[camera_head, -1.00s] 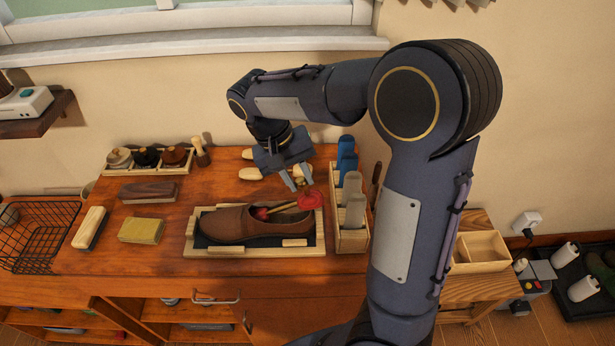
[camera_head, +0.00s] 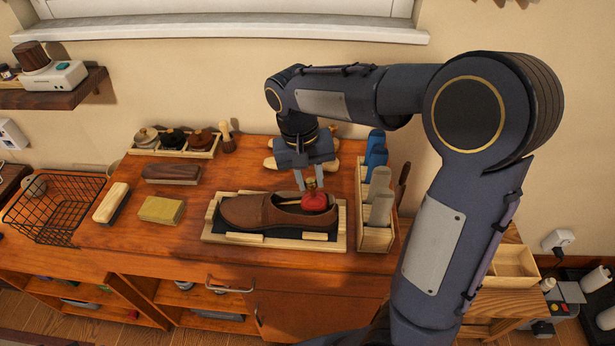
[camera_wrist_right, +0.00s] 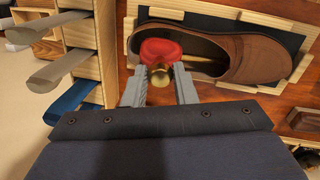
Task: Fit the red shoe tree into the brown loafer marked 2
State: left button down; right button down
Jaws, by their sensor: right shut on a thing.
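The brown loafer (camera_head: 262,214) lies on its side-to-side length in a light wooden frame with a dark mat, toe to the left; its mark is not readable. My right gripper (camera_head: 310,185) points down over the heel end, shut on the brass knob of the red shoe tree (camera_head: 315,201). The red heel block sits at the back of the shoe opening, and a thin rod runs toward the toe. The toe part is hidden inside the loafer. In the right wrist view, the red heel block (camera_wrist_right: 161,50) overlaps the loafer's heel end (camera_wrist_right: 252,58). My left gripper is not in view.
A wooden rack (camera_head: 376,238) with grey and blue upright pieces stands close right of the shoe frame (camera_head: 218,238). A yellow block (camera_head: 161,210) and brushes lie left. A tray of jars (camera_head: 172,145) stands behind. A wire basket (camera_head: 52,207) is far left.

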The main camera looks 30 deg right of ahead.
aim_at(317, 186)
jog(key=shift+s+d+f+t+y+b, duration=0.25)
jog(key=shift+d+f+y+b, duration=0.1)
jog(key=shift+f+b, duration=0.4)
jog(key=shift+s+d+f+t+y+b, duration=0.25)
jog(key=shift+d+f+b, duration=0.1)
jog(key=shift+f+b, duration=0.35)
jog(key=shift+r, duration=0.1)
jog(key=c, duration=0.5)
grip_release()
jog(key=shift+r, duration=0.1)
jog(key=shift+r+p, duration=3.6)
jog(key=shift+r, duration=0.3)
